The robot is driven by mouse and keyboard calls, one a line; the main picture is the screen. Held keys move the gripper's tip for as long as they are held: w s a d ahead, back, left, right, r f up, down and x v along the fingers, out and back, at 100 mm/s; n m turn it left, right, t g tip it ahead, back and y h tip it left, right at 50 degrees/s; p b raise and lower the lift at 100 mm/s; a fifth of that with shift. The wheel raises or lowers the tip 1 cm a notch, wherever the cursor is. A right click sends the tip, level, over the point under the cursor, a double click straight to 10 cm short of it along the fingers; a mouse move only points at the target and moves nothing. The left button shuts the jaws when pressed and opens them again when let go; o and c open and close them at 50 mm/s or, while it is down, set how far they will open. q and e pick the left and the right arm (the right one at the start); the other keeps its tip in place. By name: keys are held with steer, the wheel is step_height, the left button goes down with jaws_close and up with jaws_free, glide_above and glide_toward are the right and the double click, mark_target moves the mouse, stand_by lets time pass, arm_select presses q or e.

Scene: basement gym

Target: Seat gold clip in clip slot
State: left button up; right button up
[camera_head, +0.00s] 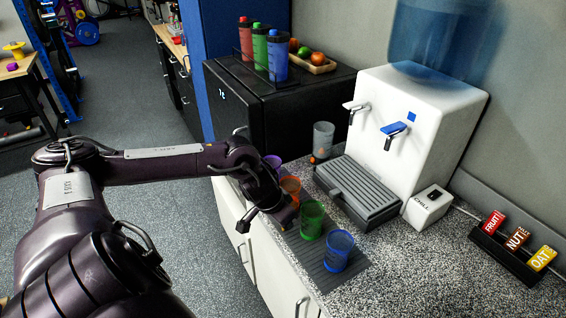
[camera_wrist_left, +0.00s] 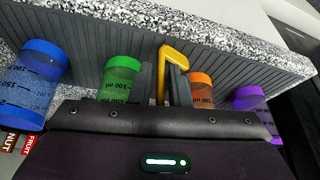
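The gold clip (camera_wrist_left: 174,57), a bent yellow hook shape, stands between the two dark fingers of my left gripper (camera_wrist_left: 163,82) in the left wrist view. The fingers look closed on its stem, and its bent head sticks out past them. In the head view my left gripper (camera_head: 284,216) is low over the ribbed dark mat (camera_head: 318,262), between the orange cup (camera_head: 291,186) and the green cup (camera_head: 312,220). The clip is not clear there. I cannot make out the clip slot in either view. My right gripper is not in view.
A blue cup (camera_head: 339,250) and a purple cup (camera_head: 273,161) also stand on the mat. Behind are a drip tray (camera_head: 358,189), the white water dispenser (camera_head: 420,125) and a clear cup (camera_head: 322,140). A bar rack (camera_head: 505,255) is at right. The front right counter is clear.

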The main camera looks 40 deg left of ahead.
arm_select(q)
jaws_close()
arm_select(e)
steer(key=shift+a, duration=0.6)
